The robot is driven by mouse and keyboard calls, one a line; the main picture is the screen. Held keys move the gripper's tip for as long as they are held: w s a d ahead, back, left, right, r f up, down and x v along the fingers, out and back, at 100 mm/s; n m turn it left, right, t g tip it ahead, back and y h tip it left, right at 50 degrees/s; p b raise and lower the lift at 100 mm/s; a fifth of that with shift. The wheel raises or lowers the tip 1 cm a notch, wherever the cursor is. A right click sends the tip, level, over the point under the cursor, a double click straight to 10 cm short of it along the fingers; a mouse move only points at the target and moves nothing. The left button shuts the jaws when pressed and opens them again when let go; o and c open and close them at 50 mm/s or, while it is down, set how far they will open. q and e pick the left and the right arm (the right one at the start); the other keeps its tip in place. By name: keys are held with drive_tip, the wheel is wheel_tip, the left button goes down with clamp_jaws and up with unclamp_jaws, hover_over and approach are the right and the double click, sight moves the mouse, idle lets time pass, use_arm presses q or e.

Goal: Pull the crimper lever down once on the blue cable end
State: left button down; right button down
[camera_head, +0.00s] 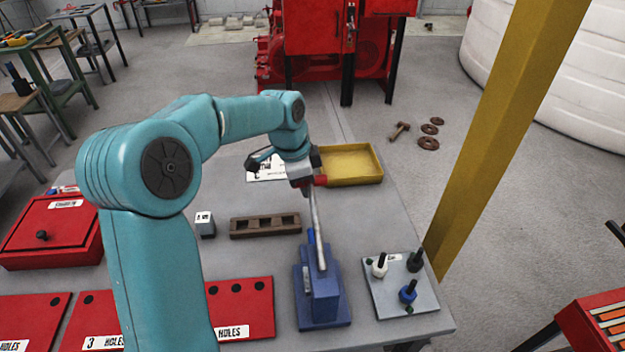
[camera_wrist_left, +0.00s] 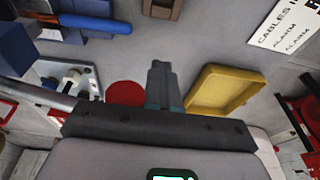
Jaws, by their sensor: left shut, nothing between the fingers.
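The blue crimper (camera_head: 320,295) stands on the table at the front, right of centre. Its silver lever (camera_head: 318,235) points up, slightly tilted, and shows at left in the wrist view (camera_wrist_left: 35,95). A red round knob (camera_wrist_left: 125,93) sits beside my left gripper (camera_wrist_left: 158,82). In the head view my left gripper (camera_head: 306,190) is at the lever's top end, by the red part (camera_head: 320,180). Its fingers are shut and empty; I cannot tell if they touch the lever. A blue cable end (camera_wrist_left: 95,22) lies at the crimper; its seating is unclear. My right gripper is out of view.
A plate with white, black and blue posts (camera_head: 390,302) is right of the crimper. A brown slotted block (camera_head: 265,235) is left of it. A yellow tray (camera_head: 378,163) lies behind; a yellow post (camera_head: 490,130) rises at right. Red hole panels (camera_head: 255,290) lie at left.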

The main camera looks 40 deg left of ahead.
use_arm(q)
drive_tip(key=shift+s+d+f+g, duration=0.15)
drive_tip(key=shift+s+d+f, duration=0.1)
drive_tip(key=shift+d+f, duration=0.2)
drive_tip(key=shift+s+d+f+g, duration=0.15)
drive_tip(key=shift+s+d+f, duration=0.15)
drive_tip(key=shift+d, duration=0.2)
drive_tip(key=r+p, duration=0.2)
drive_tip(key=r, duration=0.1)
drive_tip(key=r+p, duration=0.2)
drive_tip(key=r, duration=0.1)
drive_tip(key=d+r+p, duration=0.1)
drive_tip(key=r+p, duration=0.2)
drive_tip(key=shift+s+r, duration=0.15)
drive_tip(key=shift+s, duration=0.2)
wheel_tip(320, 180, up, 9)
drive_tip(key=p, duration=0.7)
drive_tip(key=shift+a, duration=0.3)
drive_tip(key=shift+w, duration=0.2)
drive_tip(key=shift+s, duration=0.15)
